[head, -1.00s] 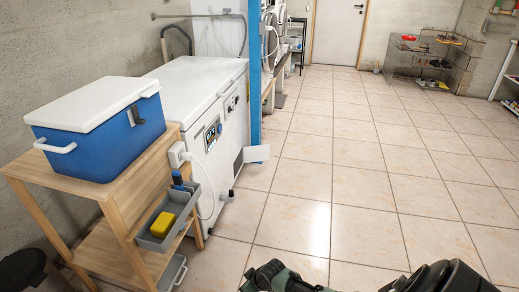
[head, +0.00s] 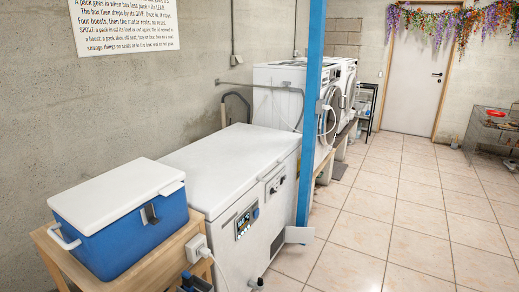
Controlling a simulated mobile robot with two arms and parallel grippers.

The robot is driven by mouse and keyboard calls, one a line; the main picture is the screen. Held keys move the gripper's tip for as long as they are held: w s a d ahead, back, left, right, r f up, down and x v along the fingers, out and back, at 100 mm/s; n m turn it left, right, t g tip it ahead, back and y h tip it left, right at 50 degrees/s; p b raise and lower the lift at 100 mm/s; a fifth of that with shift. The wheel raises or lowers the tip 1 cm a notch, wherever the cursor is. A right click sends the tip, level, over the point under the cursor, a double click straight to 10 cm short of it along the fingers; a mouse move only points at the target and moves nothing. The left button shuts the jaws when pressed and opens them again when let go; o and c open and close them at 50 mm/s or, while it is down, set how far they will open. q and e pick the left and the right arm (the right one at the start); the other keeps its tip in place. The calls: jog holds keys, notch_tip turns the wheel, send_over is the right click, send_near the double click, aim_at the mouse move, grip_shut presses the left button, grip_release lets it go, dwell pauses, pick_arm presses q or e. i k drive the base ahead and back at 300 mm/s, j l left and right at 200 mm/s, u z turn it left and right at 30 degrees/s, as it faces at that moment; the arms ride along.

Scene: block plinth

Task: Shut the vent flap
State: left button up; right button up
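A white chest freezer (head: 232,165) stands against the left wall with its lid down. Low on its front, near the far end, is a dark vent opening (head: 277,243). A small white flap (head: 299,235) sticks out from the freezer front beside this opening, so the vent is uncovered. The flap appears near the foot of a blue post (head: 312,120); whether they touch, I cannot tell. Neither of my grippers is in view.
A blue cooler with a white lid (head: 120,212) sits on a wooden stand (head: 190,238) at the near left. A white plug and cable (head: 200,248) hang beside the stand. White washing machines (head: 285,82) stand beyond the post. The tiled floor (head: 400,215) to the right is clear.

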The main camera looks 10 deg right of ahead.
aim_at(296, 235)
jog(key=i+l+z, duration=0.6)
jog(key=i, duration=0.2)
jog(key=i+l+z, duration=0.15)
jog(key=i+z, duration=0.5)
jog(key=i, duration=0.85)
jog(key=i+l+u, duration=0.15)
jog(key=i, duration=0.45)
jog(key=i+l, duration=0.1)
jog(key=i, duration=0.45)
jog(key=i+l+u, duration=0.1)
jog(key=i+u, duration=0.2)
jog(key=u, duration=0.15)
jog(key=i+l+u, duration=0.15)
jog(key=u, duration=0.3)
jog(key=i+l+u, duration=0.5)
jog(key=u, duration=0.35)
jog(key=i+l+u, duration=0.1)
jog(key=l+u, duration=0.35)
